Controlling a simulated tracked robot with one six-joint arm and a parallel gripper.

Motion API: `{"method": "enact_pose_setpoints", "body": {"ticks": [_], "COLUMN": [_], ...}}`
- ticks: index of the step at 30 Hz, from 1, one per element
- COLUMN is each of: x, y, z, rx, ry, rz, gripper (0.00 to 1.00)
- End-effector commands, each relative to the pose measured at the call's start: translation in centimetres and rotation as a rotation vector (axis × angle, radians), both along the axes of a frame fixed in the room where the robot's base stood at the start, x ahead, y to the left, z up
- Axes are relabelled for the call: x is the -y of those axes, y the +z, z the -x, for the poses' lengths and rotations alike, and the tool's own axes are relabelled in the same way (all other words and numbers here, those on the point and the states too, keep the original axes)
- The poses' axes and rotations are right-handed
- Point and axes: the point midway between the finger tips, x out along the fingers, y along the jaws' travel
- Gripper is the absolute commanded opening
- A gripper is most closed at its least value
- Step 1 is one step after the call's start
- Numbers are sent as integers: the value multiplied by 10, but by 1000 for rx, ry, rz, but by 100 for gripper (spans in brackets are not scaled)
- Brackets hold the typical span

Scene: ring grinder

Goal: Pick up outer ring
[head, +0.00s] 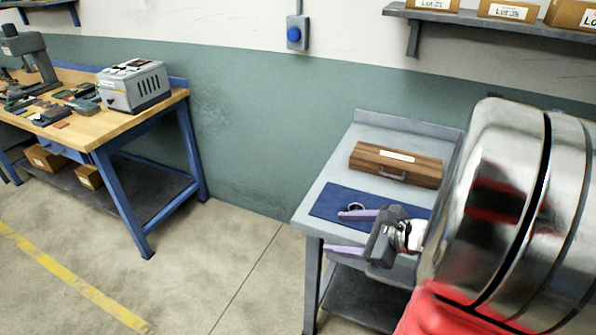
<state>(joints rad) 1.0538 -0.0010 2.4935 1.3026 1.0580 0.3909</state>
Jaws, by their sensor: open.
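The outer ring (357,206) is a small metal ring on the blue mat (327,203), on the grey table at the right. Part of it is hidden behind the upper purple finger of my gripper. My gripper (348,232) is open, with its two purple fingers pointing left. It appears over the front part of the table, in front of the mat. Nothing shows between the fingers. I cannot tell how far the fingers are from the ring.
A wooden box (395,168) sits behind the mat on the grey table (318,190), which has a raised back edge. A workbench (150,113) with a grey device (134,87) stands at the left. Open floor lies between them. A shelf (480,27) hangs above.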

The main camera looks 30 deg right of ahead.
Motion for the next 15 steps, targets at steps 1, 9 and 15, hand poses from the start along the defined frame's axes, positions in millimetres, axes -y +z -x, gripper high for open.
{"method": "enact_pose_setpoints", "body": {"ticks": [1, 9, 15], "x": [20, 109, 134], "y": [-4, -20, -25], "z": [4, 29, 41], "rx": [9, 80, 108], "ry": [-88, -481, -590], "rz": [-55, -294, -355], "gripper": [62, 62, 62]}}
